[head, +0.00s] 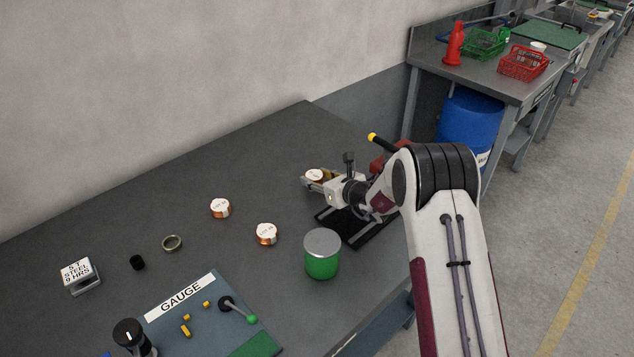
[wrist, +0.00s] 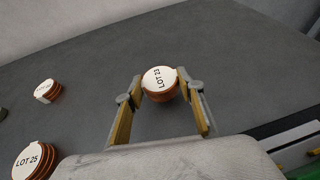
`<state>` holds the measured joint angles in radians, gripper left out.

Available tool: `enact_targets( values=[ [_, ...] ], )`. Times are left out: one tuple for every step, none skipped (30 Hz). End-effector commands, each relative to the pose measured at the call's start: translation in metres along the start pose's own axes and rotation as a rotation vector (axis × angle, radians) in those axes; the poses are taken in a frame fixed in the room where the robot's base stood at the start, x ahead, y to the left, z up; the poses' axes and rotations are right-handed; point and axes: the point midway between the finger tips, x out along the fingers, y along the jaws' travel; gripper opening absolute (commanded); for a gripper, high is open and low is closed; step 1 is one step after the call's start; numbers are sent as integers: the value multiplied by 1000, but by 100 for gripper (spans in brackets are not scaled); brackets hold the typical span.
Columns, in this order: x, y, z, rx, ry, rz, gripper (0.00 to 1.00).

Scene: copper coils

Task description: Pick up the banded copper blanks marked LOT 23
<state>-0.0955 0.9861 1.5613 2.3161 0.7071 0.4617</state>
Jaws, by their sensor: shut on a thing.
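My gripper (head: 314,180) is at the far right part of the grey table. Its two fingers show in the wrist view (wrist: 160,88), shut on a round banded copper blank (wrist: 161,92) with a white top label that reads LOT 23. This blank also shows between the fingers in the head view (head: 316,174). I cannot tell whether it touches the table. A second blank (head: 266,234) stands on the table; its label looks like LOT 25 in the wrist view (wrist: 34,160). A third blank (head: 220,208) stands farther left; its last digit is too small to read.
A green can with a grey lid (head: 322,256) stands near the front right, beside a black fixture (head: 352,228). The table's back is clear.

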Motion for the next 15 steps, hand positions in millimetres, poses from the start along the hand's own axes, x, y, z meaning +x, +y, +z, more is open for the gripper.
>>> enact_targets(
  values=[
    [-3, 0, 8, -1, -4, -1, 8],
    [-4, 0, 11, -1, -4, -1, 8],
    [-6, 0, 16, -1, -4, -1, 8],
    [-8, 0, 20, -3, -4, -1, 8],
    [-9, 0, 23, -3, -4, -1, 8],
    [-11, 0, 29, -1, -4, -1, 8],
    [-13, 0, 33, -1, -5, -1, 8],
    [-14, 0, 37, -2, -5, -1, 8],
    [-16, 0, 42, -2, -4, 0, 8],
    [-18, 0, 46, -2, -4, -1, 8],
    [-20, 0, 49, -2, -4, -1, 8],
    [-22, 0, 54, -2, -4, -1, 8],
    [-23, 0, 56, -1, -3, -1, 8],
    [-24, 0, 60, -2, -3, -1, 8],
    [-26, 0, 64, -2, -4, -1, 8]
  ],
)
